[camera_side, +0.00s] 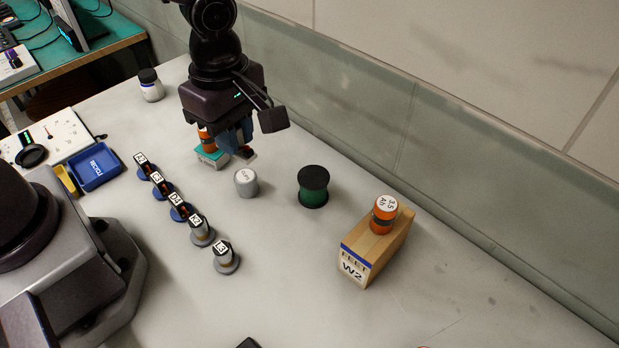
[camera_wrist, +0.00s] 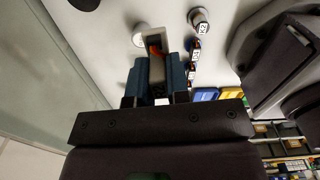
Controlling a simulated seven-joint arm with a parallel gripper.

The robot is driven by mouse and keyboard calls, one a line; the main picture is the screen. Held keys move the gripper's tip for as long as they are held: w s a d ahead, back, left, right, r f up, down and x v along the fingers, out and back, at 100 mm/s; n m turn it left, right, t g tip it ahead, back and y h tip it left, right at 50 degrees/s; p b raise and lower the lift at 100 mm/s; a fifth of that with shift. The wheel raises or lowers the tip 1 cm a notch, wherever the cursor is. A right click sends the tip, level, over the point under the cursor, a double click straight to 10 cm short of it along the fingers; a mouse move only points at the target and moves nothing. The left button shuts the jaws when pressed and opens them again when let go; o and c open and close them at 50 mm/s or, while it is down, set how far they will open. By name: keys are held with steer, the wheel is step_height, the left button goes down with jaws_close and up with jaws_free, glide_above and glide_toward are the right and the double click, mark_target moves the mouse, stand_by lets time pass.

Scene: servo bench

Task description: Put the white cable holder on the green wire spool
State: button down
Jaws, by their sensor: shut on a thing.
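The green wire spool (camera_side: 312,193) stands upright on the bench with a black top and base; nothing is on it. A dark edge of it shows at the top of the wrist view (camera_wrist: 85,3). My gripper (camera_side: 236,140) is left of and behind the spool, above the bench. Its blue-grey fingers (camera_wrist: 157,80) are shut on a pale piece, which I take to be the white cable holder (camera_wrist: 155,40).
A grey-white cylinder (camera_side: 246,184) stands between my gripper and the spool. A wooden block (camera_side: 374,250) bears an orange cylinder (camera_side: 383,216). Several small labelled cylinders stand left. The front bench is mostly clear.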

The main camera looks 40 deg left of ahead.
steer(key=shift+s+a+r+m, duration=0.15)
steer(key=shift+a+r+m, duration=0.3)
steer(key=shift+a, duration=0.1)
steer(key=shift+s, duration=0.15)
steer(key=shift+w+f+m, duration=0.25)
steer(key=shift+m, duration=0.1)
steer(key=w+d+f, duration=0.3)
steer(key=w+f, duration=0.1)
steer(key=w, duration=0.3)
glide_above(314, 176)
steer(key=f, duration=0.5)
steer(key=shift+s+a, duration=0.1)
steer(key=shift+s, duration=0.2)
steer(key=shift+w+f, duration=0.1)
steer(key=shift+f, duration=0.1)
steer(key=shift+w+f, duration=0.15)
steer(key=shift+f, duration=1.5)
steer(key=shift+f, duration=0.1)
